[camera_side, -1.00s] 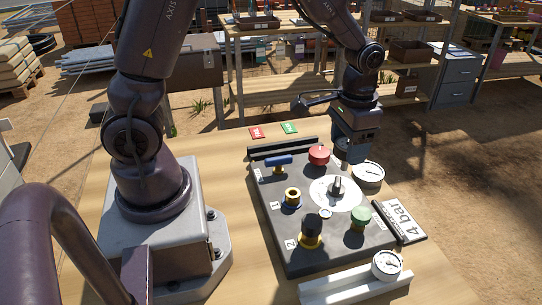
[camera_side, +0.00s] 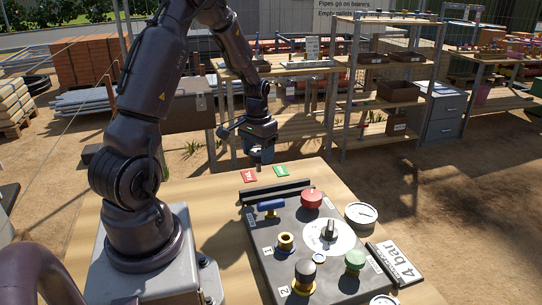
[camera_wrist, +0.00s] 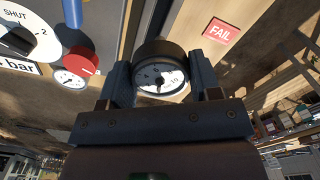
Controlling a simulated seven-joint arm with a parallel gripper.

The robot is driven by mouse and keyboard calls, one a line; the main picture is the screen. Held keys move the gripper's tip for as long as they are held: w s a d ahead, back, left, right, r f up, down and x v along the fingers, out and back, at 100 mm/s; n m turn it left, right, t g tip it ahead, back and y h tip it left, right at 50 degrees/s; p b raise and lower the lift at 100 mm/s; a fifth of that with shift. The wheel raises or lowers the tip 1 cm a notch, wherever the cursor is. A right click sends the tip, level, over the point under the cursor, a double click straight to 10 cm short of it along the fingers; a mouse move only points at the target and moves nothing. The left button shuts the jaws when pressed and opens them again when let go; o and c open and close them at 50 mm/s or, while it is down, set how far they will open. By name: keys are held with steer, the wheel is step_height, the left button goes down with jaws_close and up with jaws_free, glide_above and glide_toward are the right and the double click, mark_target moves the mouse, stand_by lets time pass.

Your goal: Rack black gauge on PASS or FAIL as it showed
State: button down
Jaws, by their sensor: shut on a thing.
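My gripper (camera_wrist: 162,85) is shut on the black gauge (camera_wrist: 152,52), which has a black rim and a white dial facing the wrist camera. In the side view my gripper (camera_side: 260,150) hangs above the far edge of the table, behind the cards; the gauge is hard to make out there. The red FAIL card (camera_side: 249,175) lies left of the green card (camera_side: 281,171); the green card's lettering is too small to read. The FAIL card also shows in the wrist view (camera_wrist: 222,32), right of the gauge. A black rail (camera_side: 275,193) lies in front of the cards.
The dark panel (camera_side: 345,283) carries a blue-handled valve (camera_side: 271,207), a red knob (camera_side: 311,199), a green knob (camera_side: 355,260) and a central dial (camera_side: 328,236). A white-faced gauge (camera_side: 361,214) and a "4 bar" sign (camera_side: 396,262) sit at its right. Shelves (camera_side: 385,90) stand behind.

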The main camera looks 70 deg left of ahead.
mark_target(259, 171)
steer(key=shift+f, duration=0.1)
stand_by(0.3)
steer(key=shift+f, duration=2.4)
steer(key=shift+f, duration=0.35)
steer(key=shift+f, duration=1.15)
steer(key=shift+f, duration=0.25)
steer(key=shift+f, duration=0.8)
